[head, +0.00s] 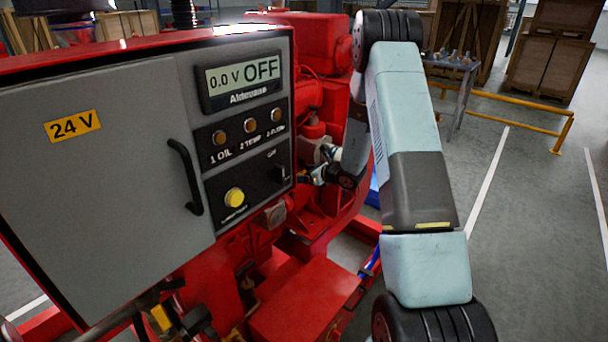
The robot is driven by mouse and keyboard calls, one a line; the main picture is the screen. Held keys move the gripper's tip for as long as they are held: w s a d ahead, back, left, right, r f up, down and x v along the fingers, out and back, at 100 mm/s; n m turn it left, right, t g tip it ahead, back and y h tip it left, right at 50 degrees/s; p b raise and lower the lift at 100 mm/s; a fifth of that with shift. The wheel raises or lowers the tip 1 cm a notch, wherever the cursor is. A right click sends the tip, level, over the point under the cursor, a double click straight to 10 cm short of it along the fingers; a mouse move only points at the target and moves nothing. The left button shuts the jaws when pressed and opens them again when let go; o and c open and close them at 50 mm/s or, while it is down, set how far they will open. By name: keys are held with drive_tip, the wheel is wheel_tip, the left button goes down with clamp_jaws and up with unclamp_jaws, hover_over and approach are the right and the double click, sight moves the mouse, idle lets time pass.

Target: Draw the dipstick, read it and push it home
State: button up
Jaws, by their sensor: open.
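The red diesel engine (312,205) stands behind and to the right of the grey control cabinet. My arm comes up on the right of the head view and bends back down behind the cabinet's right edge. My gripper (316,177) is small in the picture, beside the engine's side and just right of the panel. It is open, pointing left towards the engine. I cannot make out the dipstick; it may be hidden by the cabinet, the gripper or the arm. Whether the gripper touches anything cannot be told.
The grey cabinet (95,190) with a black handle (186,177) fills the left. Its display (240,80) reads 0.0 V OFF. A yellow rail (500,95), a metal table (450,65) and wooden crates (548,62) stand behind. The floor (530,210) at right is clear.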

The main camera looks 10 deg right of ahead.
drive_tip(key=shift+x, duration=1.05)
drive_tip(key=shift+c, duration=0.3)
clamp_jaws()
drive_tip(key=s+d+r, duration=0.4)
drive_tip(key=s+r, duration=0.1)
drive_tip(key=r, duration=0.3)
drive_tip(key=shift+r, duration=0.4)
drive_tip(key=shift+s, duration=0.1)
drive_tip(key=shift+c, duration=0.7)
unclamp_jaws()
drive_tip(key=shift+d, duration=0.1)
drive_tip(key=shift+o, duration=1)
